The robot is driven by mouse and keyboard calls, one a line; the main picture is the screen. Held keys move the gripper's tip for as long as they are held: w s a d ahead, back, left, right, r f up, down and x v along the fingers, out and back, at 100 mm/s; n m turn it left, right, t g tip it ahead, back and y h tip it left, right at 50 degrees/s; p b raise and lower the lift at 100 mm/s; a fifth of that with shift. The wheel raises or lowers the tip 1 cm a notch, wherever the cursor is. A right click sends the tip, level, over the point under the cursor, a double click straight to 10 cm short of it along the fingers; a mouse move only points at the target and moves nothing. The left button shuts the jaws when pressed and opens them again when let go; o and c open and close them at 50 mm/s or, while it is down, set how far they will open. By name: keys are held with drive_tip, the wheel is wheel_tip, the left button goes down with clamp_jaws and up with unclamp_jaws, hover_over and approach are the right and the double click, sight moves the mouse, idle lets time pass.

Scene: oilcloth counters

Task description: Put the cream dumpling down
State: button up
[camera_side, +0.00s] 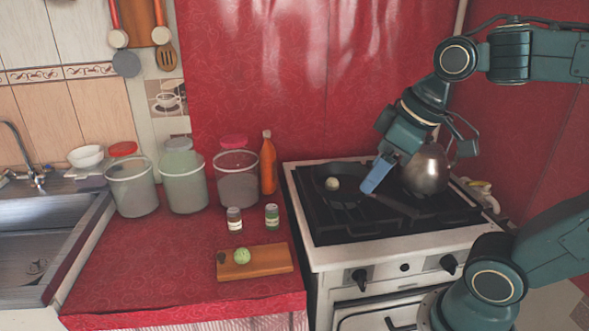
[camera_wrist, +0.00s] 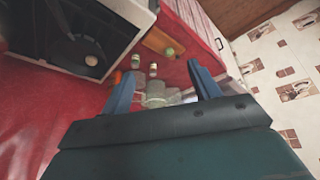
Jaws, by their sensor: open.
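The cream dumpling (camera_side: 332,184) is a small pale ball resting in the dark frying pan (camera_side: 352,194) on the stove. It also shows in the wrist view (camera_wrist: 91,61), inside the pan (camera_wrist: 75,35) at upper left. My gripper (camera_side: 376,174) is above the stove, to the right of the dumpling and apart from it, near the kettle. In the wrist view my gripper (camera_wrist: 162,86) has its two blue fingers spread wide, with nothing held between them. The side view shows one blue finger clearly.
A metal kettle (camera_side: 427,172) stands on the stove close to my gripper. A wooden board (camera_side: 270,261) on the red counter holds a green dumpling (camera_side: 242,256). Two small jars (camera_side: 234,220) (camera_side: 272,216), several large canisters (camera_side: 184,182) and an orange bottle (camera_side: 268,165) stand behind it.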

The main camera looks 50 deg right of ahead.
drive_tip(key=shift+m+t, duration=0.3)
drive_tip(key=shift+m, duration=0.6)
drive_tip(key=s, duration=0.1)
drive_tip(key=s+f, duration=0.2)
drive_tip(key=shift+s+a, duration=0.25)
drive_tip(key=shift+a, duration=0.1)
